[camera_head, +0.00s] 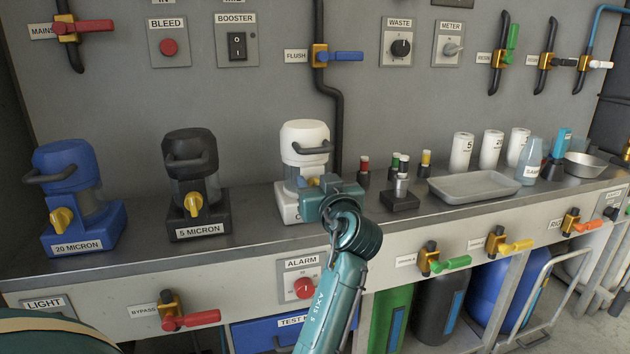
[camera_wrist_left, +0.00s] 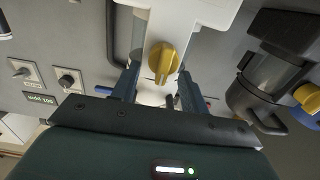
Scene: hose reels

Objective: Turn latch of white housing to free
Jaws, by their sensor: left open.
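The white housing (camera_head: 303,143) stands on the bench shelf, with a dark carrying handle at its upper right. My left gripper (camera_head: 318,190) is in front of its lower part and hides most of its latch in the head view. In the left wrist view, the yellow latch (camera_wrist_left: 162,62) shows on the front of the white housing (camera_wrist_left: 205,12). The open fingers of my left gripper (camera_wrist_left: 155,85) lie on either side of the line to the latch, with the latch's knob just beyond their tips. I cannot tell whether they touch it. My right gripper is not in view.
The black 5 MICRON housing (camera_head: 190,165) and blue 20 MICRON housing (camera_head: 70,180) stand to the left. Small capped bottles (camera_head: 398,165), a black block (camera_head: 400,199) and a grey tray (camera_head: 475,187) lie to the right. An alarm switch (camera_head: 303,287) is below.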

